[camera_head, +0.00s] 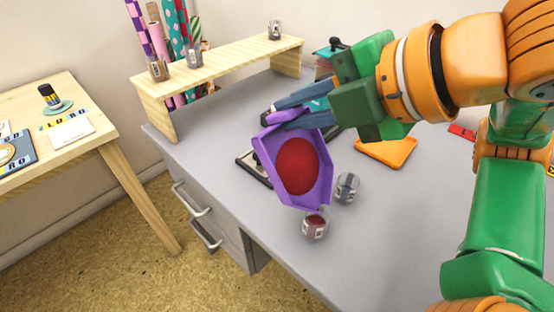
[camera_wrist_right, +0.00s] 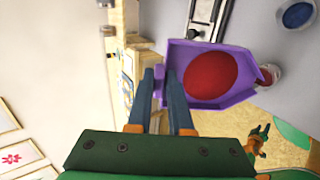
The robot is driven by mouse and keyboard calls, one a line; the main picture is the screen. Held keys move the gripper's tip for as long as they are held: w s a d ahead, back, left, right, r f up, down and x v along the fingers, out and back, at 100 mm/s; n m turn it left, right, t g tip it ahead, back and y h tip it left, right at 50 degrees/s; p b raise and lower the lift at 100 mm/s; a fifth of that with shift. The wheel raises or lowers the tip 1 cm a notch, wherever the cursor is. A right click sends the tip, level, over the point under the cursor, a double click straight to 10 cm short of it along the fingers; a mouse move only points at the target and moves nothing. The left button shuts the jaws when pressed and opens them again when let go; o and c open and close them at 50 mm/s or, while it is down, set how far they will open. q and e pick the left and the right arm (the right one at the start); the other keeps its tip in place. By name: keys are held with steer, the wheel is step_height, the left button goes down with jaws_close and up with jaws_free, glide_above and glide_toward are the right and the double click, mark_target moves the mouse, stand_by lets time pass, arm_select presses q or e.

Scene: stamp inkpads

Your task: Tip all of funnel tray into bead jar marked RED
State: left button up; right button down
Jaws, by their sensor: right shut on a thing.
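The purple funnel tray (camera_head: 264,152) holds a large red mass of beads (camera_head: 297,166). My right gripper (camera_head: 275,110) is shut on its handle and holds it above the grey desk. The tray's narrow end points toward the front, close to a small clear jar (camera_head: 315,228) with red contents. The jar's label is too small to read. In the right wrist view the tray (camera_wrist_right: 184,58) lies beyond the fingers (camera_wrist_right: 163,74), and the red jar (camera_wrist_right: 271,74) is partly hidden by the tray's tip.
A jar with blue-grey contents (camera_head: 347,188) stands right of the tray. An orange pad (camera_head: 387,153) lies farther right. A wooden shelf (camera_head: 225,62) with several jars stands at the back. The desk's front right is clear.

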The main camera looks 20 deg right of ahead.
steer(key=shift+s+d+f, duration=0.1)
steer(key=shift+s, duration=0.1)
steer(key=shift+s+d+t+b, duration=0.15)
steer(key=shift+s+t+b, duration=0.15)
steer(key=shift+t+b, duration=0.3)
steer(key=shift+s, duration=0.15)
steer(key=shift+r, duration=0.3)
stand_by(1.2)
